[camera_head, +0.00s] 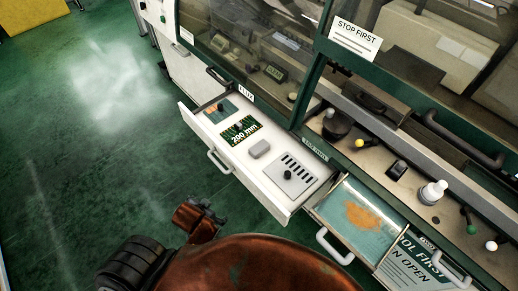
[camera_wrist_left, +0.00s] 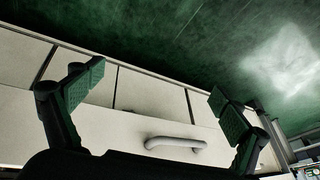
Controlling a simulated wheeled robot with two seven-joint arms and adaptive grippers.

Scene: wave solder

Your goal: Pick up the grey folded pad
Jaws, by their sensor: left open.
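A pale drawer front with a handle (camera_wrist_left: 175,144) shows beyond the fingers. The pad does not show in that view. My right gripper is not in view.
A second tray (camera_head: 322,208) with an orange stain is to the right. Green machine framing (camera_head: 312,110) rises behind. The green floor (camera_head: 90,150) is open at left.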

